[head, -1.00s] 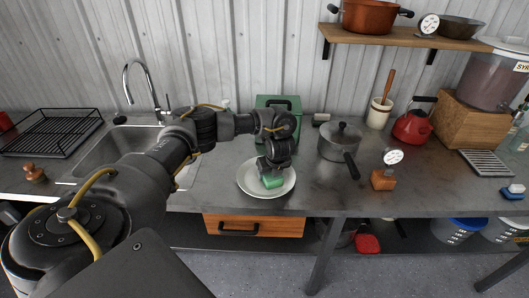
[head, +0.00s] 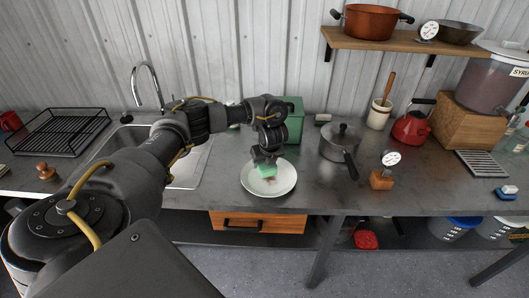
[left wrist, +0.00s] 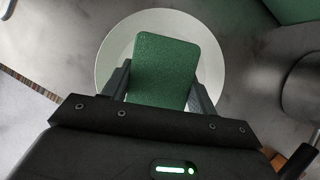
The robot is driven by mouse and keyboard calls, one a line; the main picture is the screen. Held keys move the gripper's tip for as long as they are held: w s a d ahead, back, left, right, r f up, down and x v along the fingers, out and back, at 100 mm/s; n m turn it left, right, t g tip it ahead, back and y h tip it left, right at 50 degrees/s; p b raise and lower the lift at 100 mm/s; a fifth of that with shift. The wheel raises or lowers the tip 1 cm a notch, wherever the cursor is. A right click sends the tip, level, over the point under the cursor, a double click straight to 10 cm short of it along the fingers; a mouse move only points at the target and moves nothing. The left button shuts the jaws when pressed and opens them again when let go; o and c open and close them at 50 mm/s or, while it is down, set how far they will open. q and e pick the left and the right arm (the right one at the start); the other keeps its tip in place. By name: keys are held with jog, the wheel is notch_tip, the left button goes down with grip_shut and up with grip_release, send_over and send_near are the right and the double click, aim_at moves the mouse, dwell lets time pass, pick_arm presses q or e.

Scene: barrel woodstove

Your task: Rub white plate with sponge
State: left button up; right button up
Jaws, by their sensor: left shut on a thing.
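The white plate (head: 283,182) lies on the grey metal counter near its front edge, with a faint reddish-brown mark near its middle. My left gripper (head: 265,163) is shut on the green sponge (head: 267,171) over the back left part of the plate. In the left wrist view the sponge (left wrist: 165,62) sits between both fingers, with the plate rim (left wrist: 216,75) showing around it. I cannot tell whether the sponge touches the plate. My right gripper is not in view.
A grey lidded pot (head: 340,143) stands right of the plate, its handle pointing toward the front. A green box (head: 292,118) stands behind the plate. The sink (head: 190,172) is at left. A timer on a wooden block (head: 382,180) stands farther right.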

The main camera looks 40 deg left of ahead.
pick_arm(q)
jog(key=shift+w+d+r+p, duration=0.1)
jog(key=shift+d+r+p, duration=0.05)
jog(key=shift+r+p, duration=0.9)
jog(key=shift+r, duration=0.2)
